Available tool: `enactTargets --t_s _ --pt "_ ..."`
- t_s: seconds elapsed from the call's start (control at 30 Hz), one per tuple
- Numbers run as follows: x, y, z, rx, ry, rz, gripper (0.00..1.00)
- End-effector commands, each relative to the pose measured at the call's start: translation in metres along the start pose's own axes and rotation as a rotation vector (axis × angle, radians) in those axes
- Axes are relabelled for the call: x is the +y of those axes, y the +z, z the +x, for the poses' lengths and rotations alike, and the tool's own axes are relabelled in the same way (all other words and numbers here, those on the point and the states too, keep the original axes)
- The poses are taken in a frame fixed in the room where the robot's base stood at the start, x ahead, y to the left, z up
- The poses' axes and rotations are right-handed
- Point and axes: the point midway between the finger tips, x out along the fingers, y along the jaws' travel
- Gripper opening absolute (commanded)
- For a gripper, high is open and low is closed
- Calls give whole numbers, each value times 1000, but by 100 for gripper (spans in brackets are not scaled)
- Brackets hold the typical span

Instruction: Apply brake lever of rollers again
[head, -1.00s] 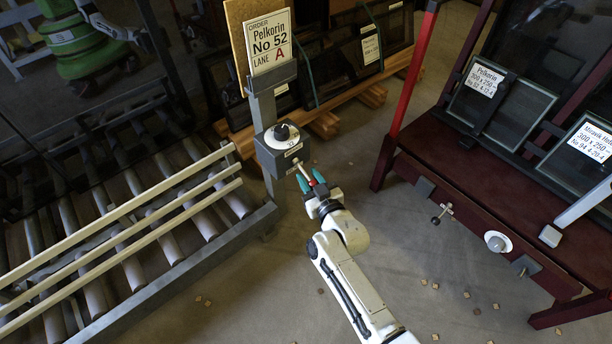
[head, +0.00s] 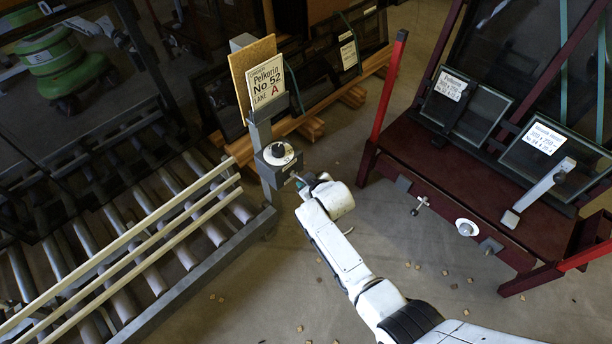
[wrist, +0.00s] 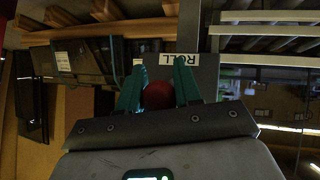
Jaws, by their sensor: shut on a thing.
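The brake lever's red ball knob (wrist: 157,96) sits between the teal fingers of my gripper (wrist: 160,78) in the wrist view, and the fingers are shut on it. The lever's stem is mostly hidden there by my gripper and wrist. The roller conveyor (head: 150,240) lies left of the post.
A board with an order card (head: 267,82) stands above the box. Framed panes (head: 345,45) lean on wooden timbers behind. A dark red tilting frame (head: 440,165) with glass panes, a crank and a white dial stands at right. The floor between is clear except for small chips.

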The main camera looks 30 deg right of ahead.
Motion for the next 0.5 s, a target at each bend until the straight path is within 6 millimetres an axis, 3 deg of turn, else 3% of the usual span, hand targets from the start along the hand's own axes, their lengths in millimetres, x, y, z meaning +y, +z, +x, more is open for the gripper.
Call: enactTargets --t_s 0.27,0.5 --pt "3 -13 -8 -179 -13 -48 0" --pt "4 -18 -10 -169 -12 -46 0"
